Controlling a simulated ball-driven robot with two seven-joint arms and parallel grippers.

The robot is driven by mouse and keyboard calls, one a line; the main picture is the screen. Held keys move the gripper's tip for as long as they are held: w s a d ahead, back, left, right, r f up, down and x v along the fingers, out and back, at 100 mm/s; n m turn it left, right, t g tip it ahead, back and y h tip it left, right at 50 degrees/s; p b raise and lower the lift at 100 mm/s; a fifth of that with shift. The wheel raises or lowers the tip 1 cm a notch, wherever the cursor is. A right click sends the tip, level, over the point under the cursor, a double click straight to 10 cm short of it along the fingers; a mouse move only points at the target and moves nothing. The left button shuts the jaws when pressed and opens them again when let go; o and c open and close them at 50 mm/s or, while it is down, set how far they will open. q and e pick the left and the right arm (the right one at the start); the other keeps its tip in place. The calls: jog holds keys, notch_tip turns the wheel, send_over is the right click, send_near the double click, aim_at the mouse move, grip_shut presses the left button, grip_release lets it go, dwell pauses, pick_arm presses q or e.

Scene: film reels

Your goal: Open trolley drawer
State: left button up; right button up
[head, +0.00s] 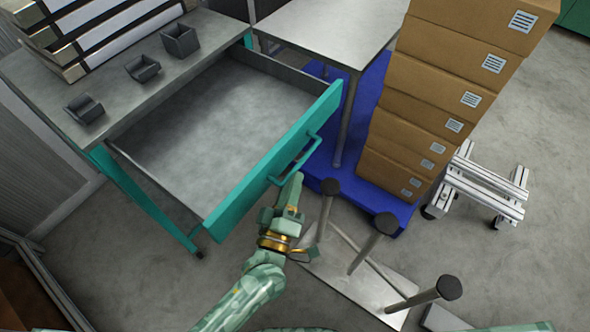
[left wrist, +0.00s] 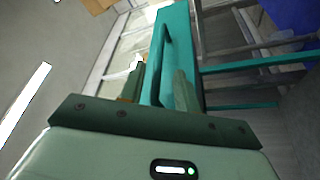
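The trolley drawer (head: 190,120) is a grey tray with a teal front (head: 265,160), pulled far out from under the grey trolley top (head: 40,85). It is empty. A teal bar handle (head: 297,158) runs along its front and also shows in the left wrist view (left wrist: 163,50). My left gripper (head: 293,188) is at the near end of the handle. In the left wrist view its two fingers (left wrist: 158,88) stand apart, with the handle between them and gaps showing beside it. My right gripper is not in view.
Small dark bins (head: 143,68) and a stack of cases (head: 85,30) sit on the trolley top. Stacked cardboard boxes (head: 430,100) stand on a blue platform (head: 360,185) at right. A metal stand with dark-capped posts (head: 340,275) lies close right of my left arm.

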pick_arm(q)
jog(key=p+v, duration=0.1)
jog(key=v, duration=1.1)
jog(key=shift+s, duration=0.3)
jog(key=shift+a, duration=0.1)
